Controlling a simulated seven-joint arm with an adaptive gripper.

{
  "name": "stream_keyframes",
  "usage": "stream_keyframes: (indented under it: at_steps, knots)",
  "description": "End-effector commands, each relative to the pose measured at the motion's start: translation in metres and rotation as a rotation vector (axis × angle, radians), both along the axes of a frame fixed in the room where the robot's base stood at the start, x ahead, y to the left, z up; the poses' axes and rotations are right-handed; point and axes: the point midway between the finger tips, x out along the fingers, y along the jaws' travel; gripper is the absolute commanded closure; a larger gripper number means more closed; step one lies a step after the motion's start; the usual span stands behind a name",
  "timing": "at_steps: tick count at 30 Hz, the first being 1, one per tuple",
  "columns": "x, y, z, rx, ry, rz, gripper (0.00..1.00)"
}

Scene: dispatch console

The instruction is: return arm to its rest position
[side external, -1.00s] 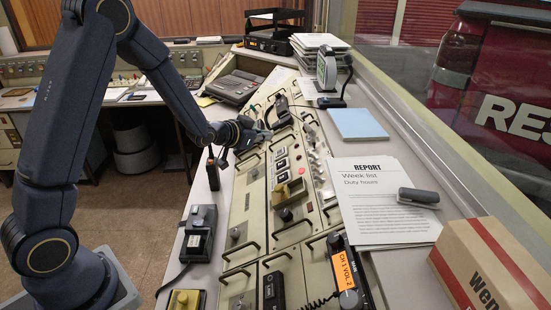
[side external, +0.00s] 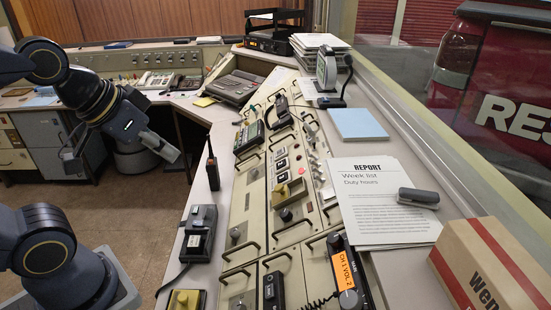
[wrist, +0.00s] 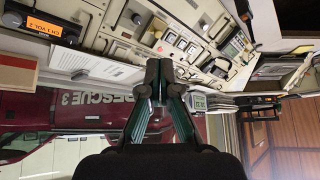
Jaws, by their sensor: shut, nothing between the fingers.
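My gripper (side external: 172,153) is at the left of the side view, raised over the open floor and left of the console (side external: 262,222). It is clear of the console and touches nothing there. My arm is folded back towards the left edge, and part of it is cut off by the frame. In the wrist view my gripper (wrist: 160,70) has its fingers together with nothing seen between them. The console appears upside down beyond them.
A handheld radio (side external: 212,168) stands upright on the console's left edge. Papers (side external: 380,205), a stapler (side external: 418,196) and a cardboard box (side external: 490,265) are on the right ledge. The floor (side external: 135,210) between my base and the console is clear.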

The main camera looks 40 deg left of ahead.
Motion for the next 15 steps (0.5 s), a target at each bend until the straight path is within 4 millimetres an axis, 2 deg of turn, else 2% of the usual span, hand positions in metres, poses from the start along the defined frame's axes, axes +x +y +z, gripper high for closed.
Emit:
stream_keyframes:
  at_steps: [4,15]
  knots:
    - [-0.017,-0.001,-0.011,-0.009,0.095,0.004,1.00]
    - [-0.018,-0.001,-0.011,-0.008,0.101,0.004,1.00]
